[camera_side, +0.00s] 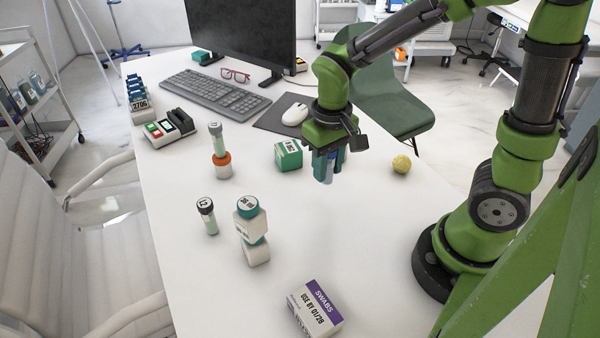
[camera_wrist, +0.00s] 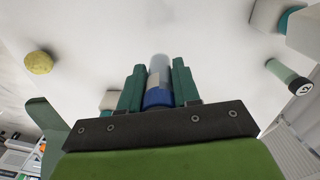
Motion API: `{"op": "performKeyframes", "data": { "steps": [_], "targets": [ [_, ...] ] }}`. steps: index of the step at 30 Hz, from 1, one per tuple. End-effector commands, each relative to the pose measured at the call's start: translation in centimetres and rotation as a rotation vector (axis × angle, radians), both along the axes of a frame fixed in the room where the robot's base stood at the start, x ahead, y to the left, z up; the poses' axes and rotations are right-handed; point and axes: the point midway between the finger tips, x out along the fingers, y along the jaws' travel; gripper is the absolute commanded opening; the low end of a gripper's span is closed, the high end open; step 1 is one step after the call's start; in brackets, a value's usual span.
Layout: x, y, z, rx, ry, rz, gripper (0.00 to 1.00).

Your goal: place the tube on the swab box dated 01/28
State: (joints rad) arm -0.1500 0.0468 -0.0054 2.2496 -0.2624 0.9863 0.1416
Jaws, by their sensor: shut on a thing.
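My gripper (camera_side: 328,175) is shut on a tube, above the middle of the white table. In the wrist view the tube (camera_wrist: 159,72) sits between the two teal fingers (camera_wrist: 158,88), with a blue cap and a pale clear end. In the side view the fingers mostly hide it. The swab box (camera_side: 315,308) is white with a purple band and reads "SWABS, USE BY 01/28". It lies at the table's front, below and apart from my gripper, and its visible top is bare. The swab box is not in the wrist view.
A stacked pair of teal-lidded containers (camera_side: 250,228), a black-capped tube (camera_side: 208,217) and an orange-lidded container (camera_side: 222,168) with a tube on top stand left. A green-and-white box (camera_side: 288,155) and yellow ball (camera_side: 401,164) are near my gripper. Table between gripper and swab box is clear.

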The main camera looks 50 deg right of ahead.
Motion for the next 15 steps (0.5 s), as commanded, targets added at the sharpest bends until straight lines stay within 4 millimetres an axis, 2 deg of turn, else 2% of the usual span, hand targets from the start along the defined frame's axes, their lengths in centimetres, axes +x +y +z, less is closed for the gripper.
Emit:
{"op": "performKeyframes", "data": {
  "steps": [2,5,8,12,15],
  "targets": [
    [-0.1,0.9,0.8,0.001,-0.002,0.029,0.03],
    [-0.6,3.4,1.3,0.001,-0.008,0.118,0.03],
    [-2.0,7.6,1.6,0.003,-0.011,0.218,0.03],
    [-5.8,14.1,2.3,0.009,-0.014,0.227,0.03],
    [-9.0,17.6,2.7,0.01,-0.012,0.153,0.03]
  ]
}}
